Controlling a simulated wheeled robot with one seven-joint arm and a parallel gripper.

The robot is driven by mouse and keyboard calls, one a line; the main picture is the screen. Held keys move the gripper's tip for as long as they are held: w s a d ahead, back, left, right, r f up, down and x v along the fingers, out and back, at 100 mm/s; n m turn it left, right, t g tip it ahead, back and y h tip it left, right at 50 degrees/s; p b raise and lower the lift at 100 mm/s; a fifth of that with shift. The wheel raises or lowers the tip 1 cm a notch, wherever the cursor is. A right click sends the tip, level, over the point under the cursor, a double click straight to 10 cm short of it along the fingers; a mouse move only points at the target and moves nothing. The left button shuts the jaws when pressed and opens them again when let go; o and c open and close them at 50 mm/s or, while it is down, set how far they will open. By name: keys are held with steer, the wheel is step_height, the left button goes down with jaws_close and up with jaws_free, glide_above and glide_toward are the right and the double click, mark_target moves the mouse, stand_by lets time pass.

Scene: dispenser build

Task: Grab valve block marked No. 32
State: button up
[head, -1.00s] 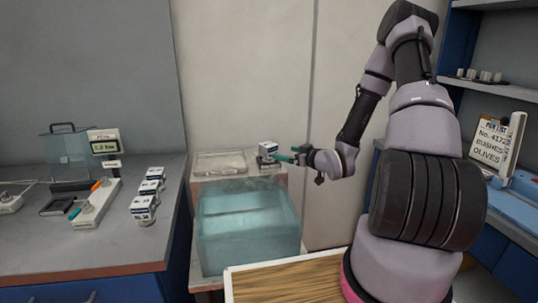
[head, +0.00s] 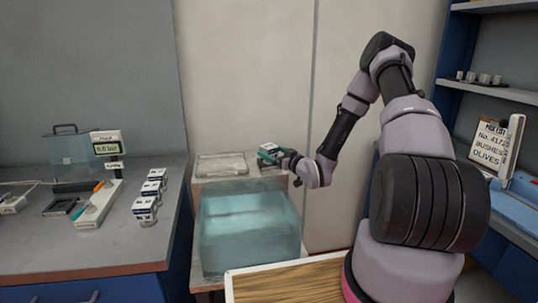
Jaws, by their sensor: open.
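A small white valve block with a dark blue band (head: 266,147) stands on the ledge behind the water tank. Its number is too small to read. Three similar white and blue valve blocks stand in a row on the left bench: a far one (head: 157,174), a middle one (head: 150,188) and a near one (head: 144,211). Their markings are not clearly legible.
The clear tank of bluish water (head: 250,235) stands in front of the ledge. A shallow clear tray (head: 221,165) lies left of the block. The grey bench (head: 120,245) holds a display unit (head: 106,143). A wooden-topped surface (head: 290,284) is nearest me.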

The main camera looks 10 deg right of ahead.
steer(key=shift+x, duration=1.15)
jaws_close()
steer(key=shift+r, duration=0.2)
